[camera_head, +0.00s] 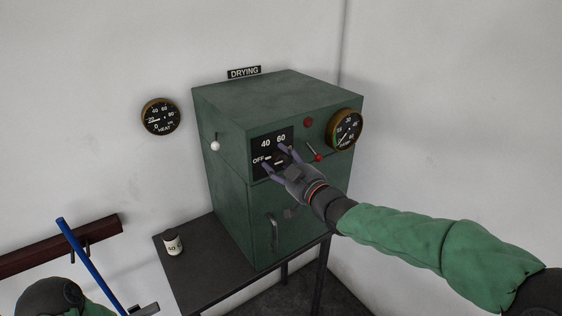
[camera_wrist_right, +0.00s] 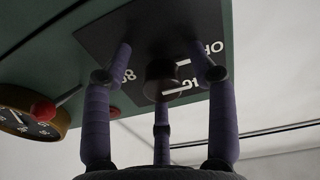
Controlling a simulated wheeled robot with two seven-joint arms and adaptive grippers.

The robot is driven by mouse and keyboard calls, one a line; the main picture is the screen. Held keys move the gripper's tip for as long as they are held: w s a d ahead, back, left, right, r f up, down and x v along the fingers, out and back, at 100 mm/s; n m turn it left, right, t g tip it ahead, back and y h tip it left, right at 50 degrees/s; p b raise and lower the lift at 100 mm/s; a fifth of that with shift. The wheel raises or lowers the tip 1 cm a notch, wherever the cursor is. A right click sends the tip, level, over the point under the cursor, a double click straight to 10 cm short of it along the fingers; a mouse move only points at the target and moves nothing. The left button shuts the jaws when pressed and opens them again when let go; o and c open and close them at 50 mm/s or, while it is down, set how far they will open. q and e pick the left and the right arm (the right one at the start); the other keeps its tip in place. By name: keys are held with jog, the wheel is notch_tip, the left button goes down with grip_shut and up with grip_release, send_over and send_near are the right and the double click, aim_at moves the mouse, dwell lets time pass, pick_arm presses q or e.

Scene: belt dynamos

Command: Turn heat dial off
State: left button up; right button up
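A green drying cabinet (camera_head: 237,170) stands on a dark table. Its black dial plate (camera_head: 258,149) reads OFF, 40 and 60 in the head view. My right gripper (camera_head: 277,160) is at this plate, and its fingers partly cover it. In the right wrist view the dark round heat dial (camera_wrist_right: 160,82) sits between the spread, open fingers (camera_wrist_right: 165,70).
A red-knobbed lever (camera_head: 318,158), a red button (camera_head: 308,122) and a round gauge (camera_head: 345,130) are right of the plate. A white knob (camera_head: 215,146) is on the left side. A heat gauge (camera_head: 160,117) hangs on the wall. A small labelled pot (camera_head: 173,243) stands on the table (camera_head: 222,277).

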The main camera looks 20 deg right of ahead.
jog(key=shift+r, duration=0.15)
jog(key=shift+s+d, duration=0.2)
jog(key=shift+s, duration=0.25)
jog(key=v, duration=1.1)
jog(key=a+f+m+g+h+b, duration=0.1)
jog(key=f+m+g, duration=0.15)
jog(key=f, duration=1.05)
jog(key=a+f+m+g+b, duration=0.1)
jog(key=a+f+g, duration=0.15)
jog(key=f, duration=0.95)
jog(key=a+f+m+g+h+b, duration=0.1)
jog(key=f+m+g, duration=0.15)
jog(key=f, duration=1.05)
jog(key=s+a+f+m+g+b, duration=0.1)
jog(key=s+a+f+g, duration=0.2)
jog(key=s+f, duration=0.7)
jog(key=s+a+f+m+g+b, duration=0.1)
jog(key=s+a+f+g+b, duration=0.1)
jog(key=s+f+g, duration=0.4)
jog(key=s+a+f, duration=0.1)
jog(key=s+f, duration=0.3)
jog(key=f, duration=0.6)
jog(key=shift+s+a+f, duration=0.25)
jog(key=shift+s+a, duration=0.1)
jog(key=shift+s, duration=0.05)
